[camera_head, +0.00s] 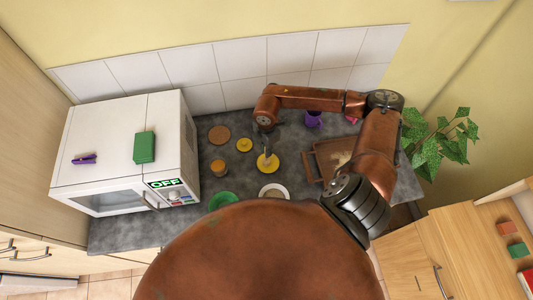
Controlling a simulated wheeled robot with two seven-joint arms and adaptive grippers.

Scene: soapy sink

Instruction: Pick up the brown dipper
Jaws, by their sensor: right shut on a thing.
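My right gripper (267,150) hangs down from its arm, which reaches in from the right over the worktop. It is shut on a small, thin thing just above a yellow plate (268,166). That thing is mostly hidden by the fingers and too small to make out clearly; it fits the brown dipper. I cannot tell whether it touches the plate. My left gripper is not in view.
A jar (217,169) and a smaller yellow dish (245,144) stand nearby on the grey counter (130,236). A green bowl (222,201) and a white plate (274,188) lie in front. A white microwave (120,165) stands left, a brown tray (310,168) right.

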